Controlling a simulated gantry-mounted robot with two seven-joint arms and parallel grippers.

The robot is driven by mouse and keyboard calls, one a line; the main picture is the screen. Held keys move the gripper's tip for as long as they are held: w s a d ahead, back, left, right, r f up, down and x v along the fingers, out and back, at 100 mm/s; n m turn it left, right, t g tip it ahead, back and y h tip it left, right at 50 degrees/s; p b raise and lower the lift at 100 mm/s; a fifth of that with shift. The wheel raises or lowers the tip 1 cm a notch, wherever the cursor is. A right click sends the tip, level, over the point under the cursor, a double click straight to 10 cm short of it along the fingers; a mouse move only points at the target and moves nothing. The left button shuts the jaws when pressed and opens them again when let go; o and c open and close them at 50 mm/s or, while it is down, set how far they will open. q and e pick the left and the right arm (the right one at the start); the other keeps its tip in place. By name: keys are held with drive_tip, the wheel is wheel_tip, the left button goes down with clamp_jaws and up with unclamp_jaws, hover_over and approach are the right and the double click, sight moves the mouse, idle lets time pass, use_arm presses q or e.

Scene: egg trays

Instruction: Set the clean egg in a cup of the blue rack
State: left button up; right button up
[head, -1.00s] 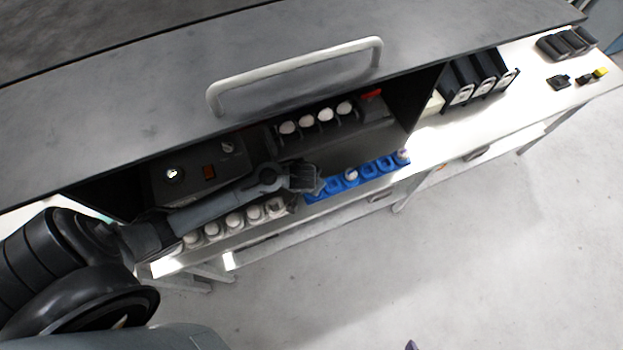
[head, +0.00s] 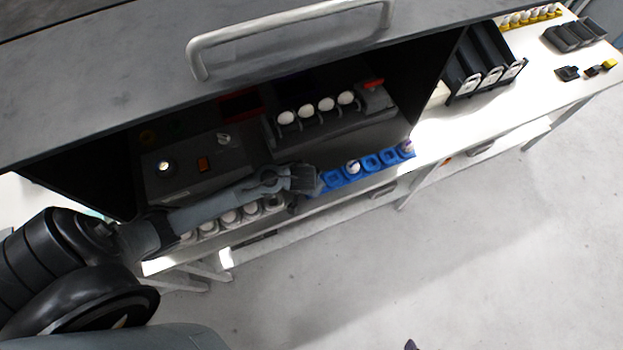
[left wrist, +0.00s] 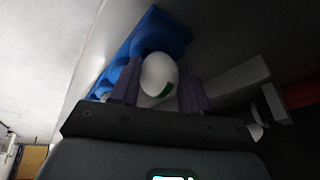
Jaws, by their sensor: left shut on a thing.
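My left gripper (head: 318,181) is at the left end of the blue rack (head: 368,164) in the head view. In the left wrist view the gripper (left wrist: 158,92) is shut on a white egg (left wrist: 157,72) with a green mark on its side. The blue rack (left wrist: 150,32) shows just beyond that egg; whether the egg touches it I cannot tell. In the head view the held egg is hidden by the gripper. One egg (head: 353,167) sits mid-rack and another (head: 407,146) at the right end; the cups between look empty. My right gripper is not in view.
A dark hood with a pale handle (head: 290,38) hangs over the bench. Several white eggs (head: 326,104) stand in a row on the dark fixture behind. More eggs (head: 228,217) line a rack below my left arm. Black bins (head: 480,65) stand at the right.

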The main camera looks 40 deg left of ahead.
use_arm(q)
drive_tip(key=shift+f+b, duration=0.35)
drive_tip(key=shift+f, duration=0.15)
idle(0.5)
drive_tip(key=o, duration=0.7)
